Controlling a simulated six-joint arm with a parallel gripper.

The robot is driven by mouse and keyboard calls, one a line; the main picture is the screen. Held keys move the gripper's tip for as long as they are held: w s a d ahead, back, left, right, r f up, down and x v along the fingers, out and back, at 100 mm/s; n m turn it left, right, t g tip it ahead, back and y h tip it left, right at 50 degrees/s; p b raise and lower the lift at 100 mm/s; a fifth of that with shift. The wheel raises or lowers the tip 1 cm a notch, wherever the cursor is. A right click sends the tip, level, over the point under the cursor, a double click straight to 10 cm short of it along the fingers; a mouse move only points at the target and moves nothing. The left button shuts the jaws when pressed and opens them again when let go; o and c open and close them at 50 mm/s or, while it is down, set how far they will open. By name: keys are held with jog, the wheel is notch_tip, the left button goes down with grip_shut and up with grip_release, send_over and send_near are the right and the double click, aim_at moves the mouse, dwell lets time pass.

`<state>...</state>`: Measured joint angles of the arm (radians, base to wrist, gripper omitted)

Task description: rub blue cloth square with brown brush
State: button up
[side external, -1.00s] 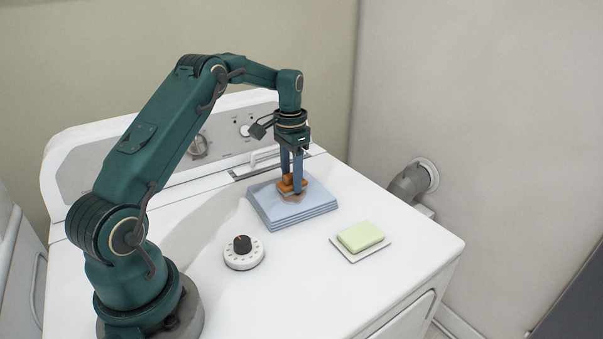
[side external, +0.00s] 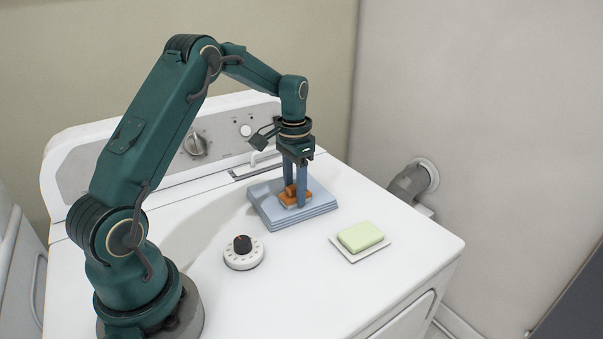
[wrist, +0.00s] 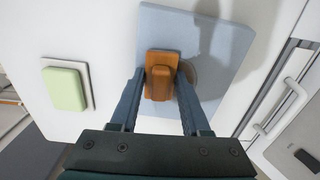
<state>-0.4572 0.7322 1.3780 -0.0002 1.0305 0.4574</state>
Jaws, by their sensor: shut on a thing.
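The blue cloth square (side external: 270,208) lies as a flat, folded stack on the white washer top; it also shows in the wrist view (wrist: 165,22). My gripper (side external: 294,190) is shut on the brown brush (side external: 294,198) and holds it over the cloth, block side down. The brush sits between both fingers in the wrist view (wrist: 160,75). It looks to be on the cloth or very close above it; contact is hard to tell. A round brownish patch (wrist: 204,72) marks the cloth beside the brush, partly hidden by a finger.
A light green soap bar (side external: 360,236) on a white dish (side external: 377,250) lies to the right of the cloth. A white dial with a black knob (side external: 243,252) stands front left. The control panel (side external: 225,130) rises behind. Bare washer top lies in front.

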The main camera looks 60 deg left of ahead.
aim_at(283, 188)
jog(key=shift+w+a, duration=0.15)
jog(key=shift+a, duration=1.35)
jog(key=shift+w+a, duration=0.1)
jog(key=shift+a, duration=1.35)
jog(key=shift+s+d+r, duration=0.1)
jog(key=shift+s+d, duration=0.05)
jog(key=shift+d, duration=1.8)
jog(key=shift+s+d, duration=0.15)
jog(key=shift+d, duration=1.75)
jog(key=shift+a+r, duration=0.1)
jog(key=shift+r, duration=3.85)
